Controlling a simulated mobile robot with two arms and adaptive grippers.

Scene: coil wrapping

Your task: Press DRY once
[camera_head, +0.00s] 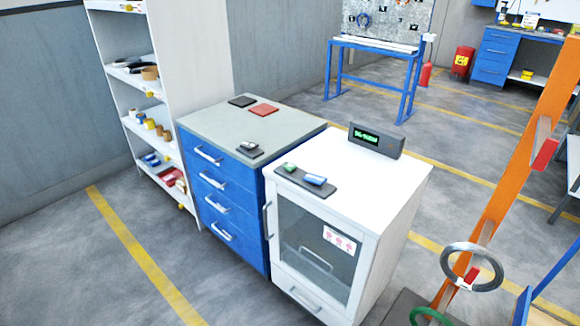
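A white drying cabinet (391,206) with a glass door stands at the centre. On its top lies a dark panel (318,190) with a small green button-like piece (289,167) and a larger blue one with some green (314,180). I cannot read any DRY label on them. A dark display box (375,139) at the back of the top shows small green text, too small to read surely. The cabinet door looks shut. Neither of my grippers is in view.
A blue drawer cabinet (240,205) adjoins on the left, with black and red flat pieces and a small dark pad (249,149) on top. A white shelf (192,60) stands behind it. An orange post (520,155) with a metal ring (447,262) rises at right.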

